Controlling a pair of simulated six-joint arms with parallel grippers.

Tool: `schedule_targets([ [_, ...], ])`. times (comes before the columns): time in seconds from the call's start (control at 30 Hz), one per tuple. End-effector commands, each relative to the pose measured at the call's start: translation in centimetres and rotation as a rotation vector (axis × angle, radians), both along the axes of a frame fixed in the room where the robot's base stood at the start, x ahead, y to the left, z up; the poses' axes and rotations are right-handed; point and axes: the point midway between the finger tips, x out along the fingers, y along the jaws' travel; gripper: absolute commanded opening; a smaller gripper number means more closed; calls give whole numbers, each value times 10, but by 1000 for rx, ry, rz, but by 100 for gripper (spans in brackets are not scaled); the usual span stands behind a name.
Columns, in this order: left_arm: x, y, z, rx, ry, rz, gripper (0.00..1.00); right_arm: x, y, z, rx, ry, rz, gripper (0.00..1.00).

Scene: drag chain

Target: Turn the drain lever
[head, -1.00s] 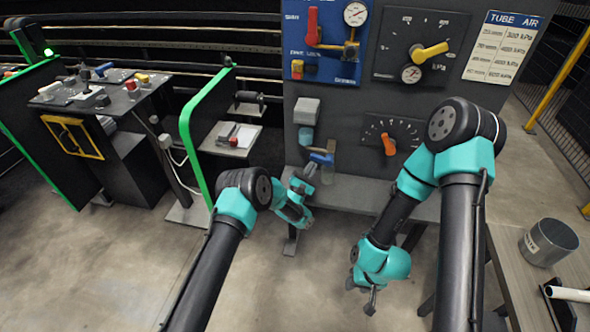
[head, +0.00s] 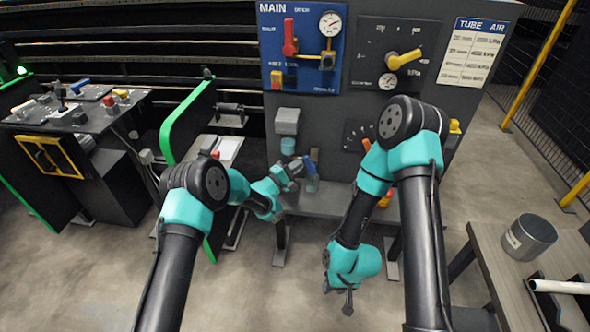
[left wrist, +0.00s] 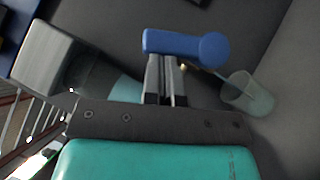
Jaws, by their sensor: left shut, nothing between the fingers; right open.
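The drain lever looks to be the blue handle (head: 314,155) low on the front of the grey panel, above a clear cup (head: 311,182). In the left wrist view the blue handle (left wrist: 185,45) lies crosswise just beyond my left fingertips, with the cup (left wrist: 247,93) to the right. My left gripper (head: 298,166) is shut and empty beside the handle; its fingers (left wrist: 166,72) show pressed together. I cannot tell whether they touch the handle. My right gripper (head: 348,304) hangs open and empty over the floor, well apart from the panel.
A grey box (head: 287,120) sticks out left of the lever. A blue board with a red lever (head: 290,38) and a yellow knob (head: 404,59) are higher up. A metal can (head: 530,238) and white pipe (head: 560,286) are on the right table.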

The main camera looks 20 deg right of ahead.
Motion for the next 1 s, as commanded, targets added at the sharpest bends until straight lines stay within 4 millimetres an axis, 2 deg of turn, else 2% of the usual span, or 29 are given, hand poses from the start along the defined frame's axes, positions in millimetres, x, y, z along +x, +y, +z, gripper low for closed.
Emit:
schedule_targets([
  [0.37,-5,-12,15,276,-115,0,0,0,0,0,0,0,0,43],
  [1.0,-8,-18,19,266,-111,0,0,0,0,0,0,0,0,43],
])
